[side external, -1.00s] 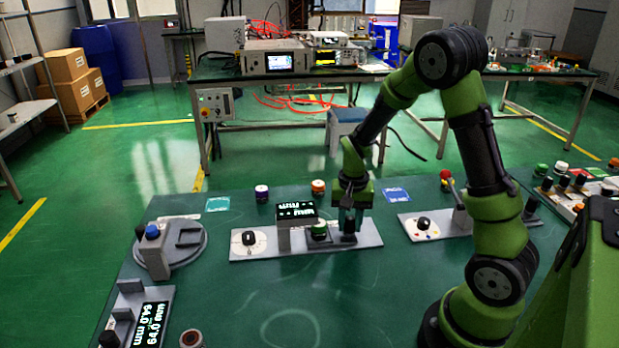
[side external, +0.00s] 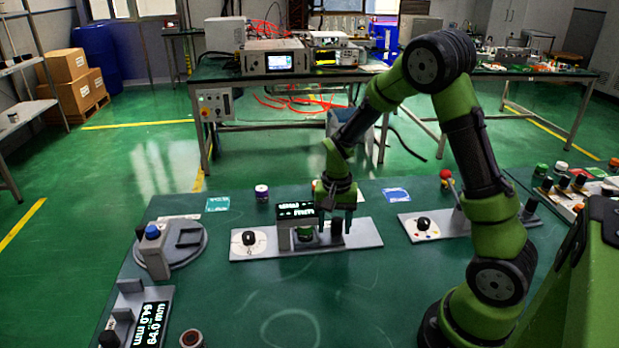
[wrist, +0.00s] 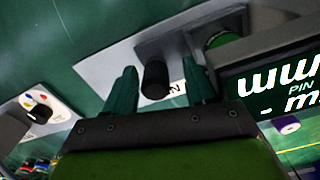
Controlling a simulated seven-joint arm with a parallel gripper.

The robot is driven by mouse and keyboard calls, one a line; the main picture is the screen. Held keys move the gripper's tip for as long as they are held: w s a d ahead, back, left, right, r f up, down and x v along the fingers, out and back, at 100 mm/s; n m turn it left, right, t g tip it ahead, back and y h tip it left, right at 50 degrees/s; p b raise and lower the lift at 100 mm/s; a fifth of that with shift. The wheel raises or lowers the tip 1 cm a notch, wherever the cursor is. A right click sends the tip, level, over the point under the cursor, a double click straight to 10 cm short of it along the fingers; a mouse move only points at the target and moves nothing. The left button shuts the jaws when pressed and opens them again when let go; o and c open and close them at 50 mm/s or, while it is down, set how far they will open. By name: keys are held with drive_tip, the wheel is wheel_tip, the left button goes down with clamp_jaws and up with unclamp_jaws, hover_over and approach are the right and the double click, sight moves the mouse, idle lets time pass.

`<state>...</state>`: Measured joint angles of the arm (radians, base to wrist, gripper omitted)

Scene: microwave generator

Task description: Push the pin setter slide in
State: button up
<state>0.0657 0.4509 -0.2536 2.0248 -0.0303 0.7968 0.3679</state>
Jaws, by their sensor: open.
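The pin setter is a grey base plate (side external: 364,234) with a display housing (side external: 296,211) on it, lit with white characters. In the wrist view the display (wrist: 280,90) reads PIN, cut off at the picture's edge. A black upright knob (side external: 337,227) stands right of the housing, and a green round part (side external: 306,234) sits close to the housing, partly hidden. My gripper (side external: 335,226) is open and low over the plate. In the wrist view my gripper (wrist: 162,72) has one finger on each side of the black knob (wrist: 155,80); contact cannot be told.
A black dial on a white plate (side external: 249,239) is at the base's left end. A round grey fixture with a blue button (side external: 153,232) stands farther left. Another panel with a red-topped lever (side external: 446,177) is to the right.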

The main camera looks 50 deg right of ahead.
wheel_tip(320, 180, up, 17)
idle(0.7)
drive_tip(key=shift+d+f, duration=0.1)
drive_tip(key=s+a+r+n+t+y, duration=0.1)
drive_tip(key=s+a+r+n+t, duration=0.1)
drive_tip(key=s+a, duration=0.4)
drive_tip(key=s+a+r+n+t+y, duration=0.1)
drive_tip(key=s+a+r+n+t, duration=0.1)
drive_tip(key=s+a+n+t, duration=0.3)
drive_tip(key=s+a, duration=0.1)
drive_tip(key=a, duration=0.1)
drive_tip(key=shift+s+a+r+n, duration=0.2)
drive_tip(key=shift+a+r+n, duration=0.1)
drive_tip(key=shift+a, duration=0.1)
